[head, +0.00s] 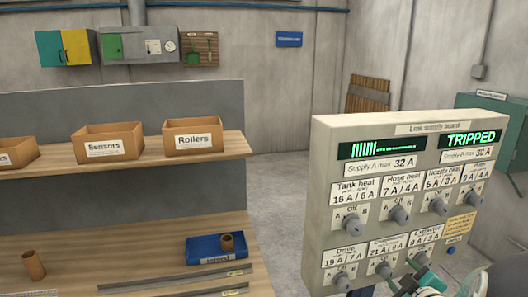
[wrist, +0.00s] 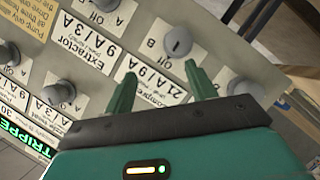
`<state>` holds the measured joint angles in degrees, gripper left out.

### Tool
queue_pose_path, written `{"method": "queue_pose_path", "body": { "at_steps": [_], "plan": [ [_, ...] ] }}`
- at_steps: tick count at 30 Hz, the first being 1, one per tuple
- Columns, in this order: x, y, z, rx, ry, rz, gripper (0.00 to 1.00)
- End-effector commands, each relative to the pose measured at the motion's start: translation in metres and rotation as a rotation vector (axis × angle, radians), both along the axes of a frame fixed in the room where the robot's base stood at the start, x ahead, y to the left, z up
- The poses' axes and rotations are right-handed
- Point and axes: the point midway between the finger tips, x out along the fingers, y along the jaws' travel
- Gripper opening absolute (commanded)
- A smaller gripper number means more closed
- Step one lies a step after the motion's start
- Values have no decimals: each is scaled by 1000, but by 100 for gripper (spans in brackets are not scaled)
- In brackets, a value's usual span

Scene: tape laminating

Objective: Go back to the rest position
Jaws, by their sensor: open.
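The line supply board (head: 325,165) stands at the right in the head view, with several grey knobs, labels and a green display (head: 470,139) reading "TRIPPED". My gripper (head: 408,277) is at the bottom right, in front of the board's lower row, partly cut off. In the wrist view the board (wrist: 215,45) appears upside down. My gripper (wrist: 160,78) is open there, with two green fingers apart around the compressor label (wrist: 150,86). A grey knob (wrist: 178,42) sits just beyond the fingertips. Nothing is between the fingers, and contact with the board cannot be told.
At the left, a wooden workbench (head: 120,262) carries a blue tray (head: 205,250), a brown cup (head: 34,265) and metal strips. Its shelf holds bins labelled Sensors (head: 108,142) and Rollers (head: 194,138). Clear floor (head: 285,200) lies between bench and board.

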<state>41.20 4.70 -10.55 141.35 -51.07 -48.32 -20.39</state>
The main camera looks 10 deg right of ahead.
Motion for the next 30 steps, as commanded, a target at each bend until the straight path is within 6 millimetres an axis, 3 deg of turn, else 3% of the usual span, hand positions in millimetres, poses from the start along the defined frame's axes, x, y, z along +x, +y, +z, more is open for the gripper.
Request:
{"method": "queue_pose_path", "body": {
  "at_steps": [1,5,11,17,21,24,27,30],
  "plan": [
    [8,11,14,11,14,-29,56],
    [17,37,37,82,74,-130,56],
    [8,97,64,255,168,-256,56],
    [-26,179,79,469,306,-321,56],
    [-66,241,85,613,441,-327,56],
    [-96,276,86,687,534,-321,56],
    [-116,298,87,728,602,-313,56],
    [-125,306,87,744,633,-313,56]
  ]
}}
